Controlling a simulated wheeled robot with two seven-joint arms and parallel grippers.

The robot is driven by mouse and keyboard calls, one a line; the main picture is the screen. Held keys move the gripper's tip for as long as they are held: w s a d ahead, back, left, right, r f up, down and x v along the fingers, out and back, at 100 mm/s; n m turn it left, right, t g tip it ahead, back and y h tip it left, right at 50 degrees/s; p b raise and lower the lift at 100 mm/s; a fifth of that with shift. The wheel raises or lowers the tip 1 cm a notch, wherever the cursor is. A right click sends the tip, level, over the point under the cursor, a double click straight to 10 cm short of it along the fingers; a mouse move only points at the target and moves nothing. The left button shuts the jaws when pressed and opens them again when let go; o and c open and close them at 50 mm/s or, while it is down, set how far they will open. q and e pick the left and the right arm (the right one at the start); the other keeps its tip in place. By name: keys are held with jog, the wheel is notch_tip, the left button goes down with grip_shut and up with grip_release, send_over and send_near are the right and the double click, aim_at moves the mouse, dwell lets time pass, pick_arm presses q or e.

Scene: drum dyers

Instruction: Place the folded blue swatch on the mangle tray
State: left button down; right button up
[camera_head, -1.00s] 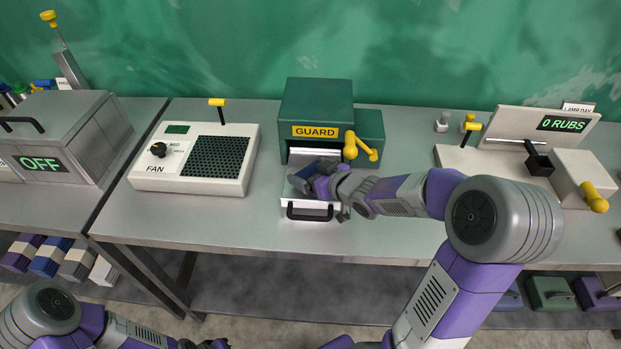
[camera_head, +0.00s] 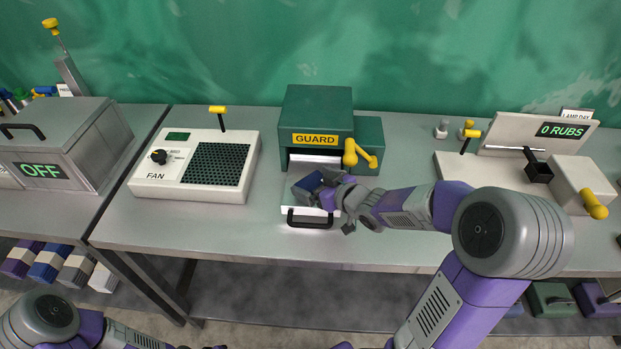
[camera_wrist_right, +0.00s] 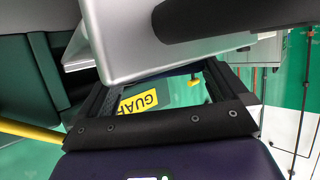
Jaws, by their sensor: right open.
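The mangle is the green machine (camera_head: 316,108) with the GUARD label. Its pale tray (camera_head: 297,211) sticks out in front, with a black handle. My right gripper (camera_head: 304,191) is over the tray, its jaws open. A dark blue patch, seemingly the folded blue swatch (camera_head: 309,182), shows at the jaws above the tray; I cannot tell whether it rests on the tray. In the right wrist view the black fingers frame a gap, with the tray's metal side (camera_wrist_right: 145,45) close by. My left arm is at the bottom left, its gripper almost wholly cut off.
A fan unit (camera_head: 170,187) stands left of the mangle, and a grey box marked OFF (camera_head: 62,140) farther left. A rub tester (camera_head: 530,165) stands at the right. Yellow levers (camera_head: 360,153) stick out at the mangle's right side. The bench between fan and tray is clear.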

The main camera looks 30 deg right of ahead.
jog(key=p+v, duration=0.3)
jog(key=v, duration=0.6)
jog(key=shift+s+r+p, duration=0.15)
jog(key=shift+s+p, duration=0.1)
jog(key=shift+p, duration=0.05)
jog(key=shift+s+d, duration=0.1)
jog(key=shift+s, duration=0.15)
